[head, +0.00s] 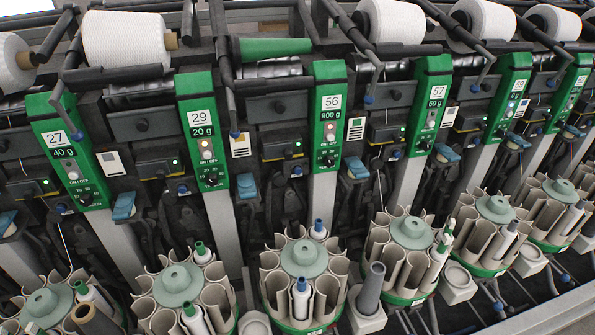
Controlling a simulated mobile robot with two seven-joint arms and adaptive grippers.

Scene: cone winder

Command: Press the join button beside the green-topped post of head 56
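The green-topped post of head 56 (327,118) stands upright near the middle of the head view. Its label reads 56 and 900 g, above a pale round light or button (330,128) and a dark dial (328,160). A dark box with a small green light (284,149) sits just left of the post. A blue pad (355,168) sits just right of it, and a small blue round part (297,171) is at its lower left. I cannot tell which of these is the join button. Neither of my grippers is in view.
Similar green posts marked 27 (68,150), 29 (203,130) and 57 (430,105) stand on either side. A green cone without yarn (275,48) lies above, between white yarn packages (125,38). Round bobbin magazines (303,258) project in front, below the posts.

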